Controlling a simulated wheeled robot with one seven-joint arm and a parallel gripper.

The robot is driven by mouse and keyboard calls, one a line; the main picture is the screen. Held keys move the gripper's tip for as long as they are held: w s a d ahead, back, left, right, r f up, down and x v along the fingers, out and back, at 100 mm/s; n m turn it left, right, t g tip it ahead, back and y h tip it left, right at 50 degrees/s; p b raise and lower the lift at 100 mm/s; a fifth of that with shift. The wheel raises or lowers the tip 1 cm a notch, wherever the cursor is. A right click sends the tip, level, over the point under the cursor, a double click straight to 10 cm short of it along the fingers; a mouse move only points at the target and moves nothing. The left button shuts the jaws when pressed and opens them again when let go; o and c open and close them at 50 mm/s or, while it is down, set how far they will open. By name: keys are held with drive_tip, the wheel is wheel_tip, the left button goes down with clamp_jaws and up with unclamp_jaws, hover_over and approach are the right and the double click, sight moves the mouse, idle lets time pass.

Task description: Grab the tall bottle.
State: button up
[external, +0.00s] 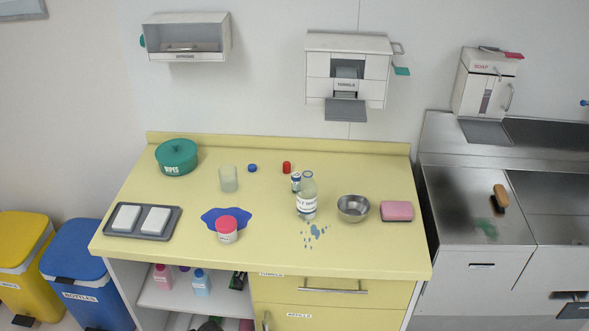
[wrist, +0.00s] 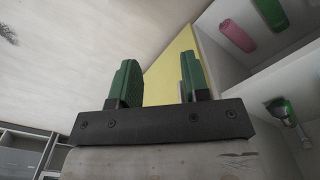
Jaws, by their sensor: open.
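The tall bottle (external: 307,196) stands upright on the yellow counter (external: 270,240), right of the middle. It is clear with a white label. A small vial (external: 295,182) with a blue and white label stands close behind it to the left. My gripper (wrist: 158,82) shows in the wrist view with its two green fingers wide apart and nothing between them. The tall bottle is not in the wrist view. I cannot make out my gripper in the external view, so its distance from the bottle is unclear.
A metal bowl (external: 353,208) and pink sponge (external: 397,211) lie right of the bottle. Blue drops mark the counter before it. A red-lidded jar (external: 227,229), glass (external: 228,178), green pot (external: 177,157) and grey tray (external: 113,231) are left. Shelves (external: 185,299) are below.

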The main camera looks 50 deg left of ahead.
drive_tip(key=o, duration=0.9)
drive_tip(key=shift+o, duration=0.2)
